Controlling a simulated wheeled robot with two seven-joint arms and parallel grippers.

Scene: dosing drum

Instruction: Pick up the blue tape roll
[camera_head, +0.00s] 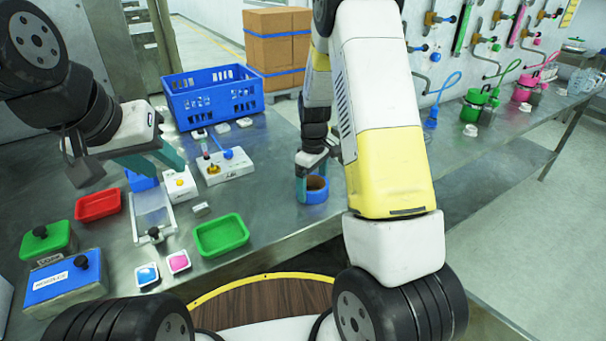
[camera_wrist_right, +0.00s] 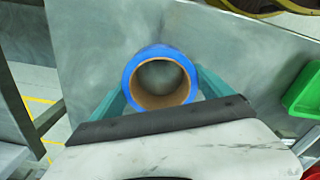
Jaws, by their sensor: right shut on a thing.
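The blue tape roll (camera_head: 317,196) has a brown inner ring and sits at the front edge of the metal table. My right gripper (camera_head: 312,180) is shut on it, with a teal finger on either side. In the right wrist view the roll (camera_wrist_right: 133,68) lies between the two teal fingers of the right gripper (camera_wrist_right: 161,88), its open ring facing the camera. I cannot tell whether the roll still touches the table. My left gripper (camera_head: 165,167) hangs over the left part of the table, its teal fingers apart and nothing seen between them.
A blue crate (camera_head: 212,103) stands at the back. A white device with a blue knob (camera_head: 228,168), a green tray (camera_head: 221,236) and a red tray (camera_head: 98,204) lie left of the roll. Bare tabletop surrounds the roll. My right arm hides the area to its right.

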